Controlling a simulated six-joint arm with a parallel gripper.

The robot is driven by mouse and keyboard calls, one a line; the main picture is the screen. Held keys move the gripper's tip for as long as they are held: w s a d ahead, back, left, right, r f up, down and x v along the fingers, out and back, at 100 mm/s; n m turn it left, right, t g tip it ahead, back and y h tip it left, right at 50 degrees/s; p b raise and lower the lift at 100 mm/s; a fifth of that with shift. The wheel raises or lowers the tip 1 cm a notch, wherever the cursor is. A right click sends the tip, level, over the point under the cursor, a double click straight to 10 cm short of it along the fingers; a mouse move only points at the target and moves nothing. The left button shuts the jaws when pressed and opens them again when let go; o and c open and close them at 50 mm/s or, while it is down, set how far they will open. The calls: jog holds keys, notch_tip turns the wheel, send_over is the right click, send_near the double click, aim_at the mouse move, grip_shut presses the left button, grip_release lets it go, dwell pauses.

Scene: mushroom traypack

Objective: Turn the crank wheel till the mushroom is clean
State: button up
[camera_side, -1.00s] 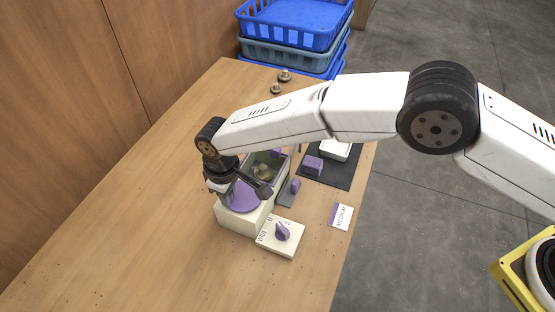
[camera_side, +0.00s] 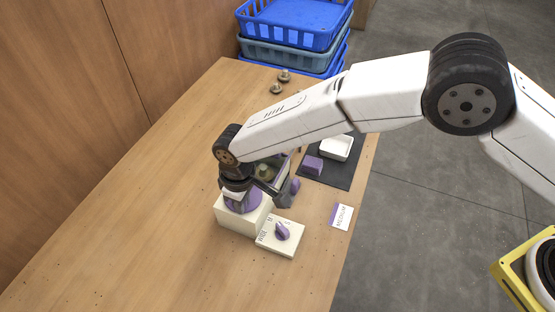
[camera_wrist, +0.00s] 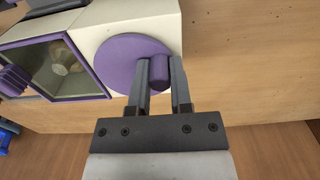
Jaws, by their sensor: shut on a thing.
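The purple crank wheel (camera_wrist: 113,64) is a disc on the cream face of the machine (camera_side: 240,218). In the wrist view my gripper (camera_wrist: 161,75) is shut on the purple crank knob (camera_wrist: 160,69) at the wheel's edge, one finger on each side. In the side view the wheel (camera_side: 243,202) is largely hidden behind my gripper (camera_side: 262,195). The mushroom (camera_wrist: 66,57) shows pale and brownish behind the purple-framed window of the machine. How clean it is, I cannot tell.
A dial panel (camera_side: 281,238) with a purple knob stands in front of the machine. A card reading MEDIUM (camera_side: 341,215) lies to its right. A white tray (camera_side: 337,147) and a purple block (camera_side: 313,165) sit on a dark mat. Blue crates (camera_side: 296,22) stand at the back.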

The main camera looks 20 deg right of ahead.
jog(key=o, duration=0.8)
jog(key=shift+r, duration=0.15)
jog(key=shift+r, duration=2.1)
